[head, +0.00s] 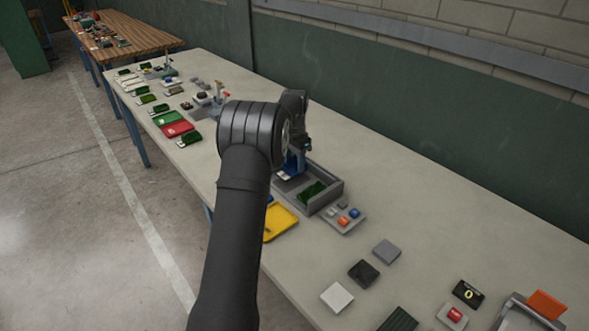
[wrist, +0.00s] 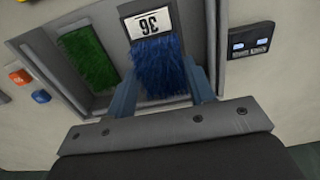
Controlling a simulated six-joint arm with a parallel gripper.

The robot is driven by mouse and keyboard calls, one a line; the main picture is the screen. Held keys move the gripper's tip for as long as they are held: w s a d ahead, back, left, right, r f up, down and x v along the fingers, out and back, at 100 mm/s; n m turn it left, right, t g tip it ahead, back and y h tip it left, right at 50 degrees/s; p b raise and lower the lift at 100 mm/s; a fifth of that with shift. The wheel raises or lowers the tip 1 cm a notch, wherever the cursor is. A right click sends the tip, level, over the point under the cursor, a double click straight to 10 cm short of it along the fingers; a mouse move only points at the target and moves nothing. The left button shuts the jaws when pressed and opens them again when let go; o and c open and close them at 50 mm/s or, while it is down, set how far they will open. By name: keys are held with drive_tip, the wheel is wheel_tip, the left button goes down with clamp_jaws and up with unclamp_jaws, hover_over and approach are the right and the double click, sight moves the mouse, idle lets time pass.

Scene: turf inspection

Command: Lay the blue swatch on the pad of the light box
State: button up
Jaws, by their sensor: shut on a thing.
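The blue swatch (wrist: 160,68) has a tufted blue face and a white label reading 36, upside down in the wrist view. My gripper (wrist: 163,82) is shut on it, one blue finger on each side. In the head view my gripper (head: 294,163) is at the back left part of a grey walled box (head: 329,195), which looks like the light box. A green swatch (wrist: 86,58) lies in the box beside the blue one; it also shows in the head view (head: 312,191). The pad under the blue swatch is hidden, and I cannot tell whether they touch.
A button panel (head: 343,218) with orange and blue buttons stands in front of the box. A yellow tray (head: 279,222) lies at its left. A small dark device with lit displays (wrist: 250,40) is beside the box. Grey, black and white tiles lie nearer on the table.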

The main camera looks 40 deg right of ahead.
sight(295, 164)
drive_tip(key=shift+f, duration=1.75)
drive_tip(key=shift+f, duration=0.15)
drive_tip(key=o, duration=0.9)
drive_tip(key=shift+o, duration=0.2)
wheel_tip(295, 164, up, 12)
drive_tip(key=shift+r, duration=0.2)
wheel_tip(295, 164, down, 12)
drive_tip(key=shift+s+r, duration=0.1)
drive_tip(key=shift+r, duration=1.6)
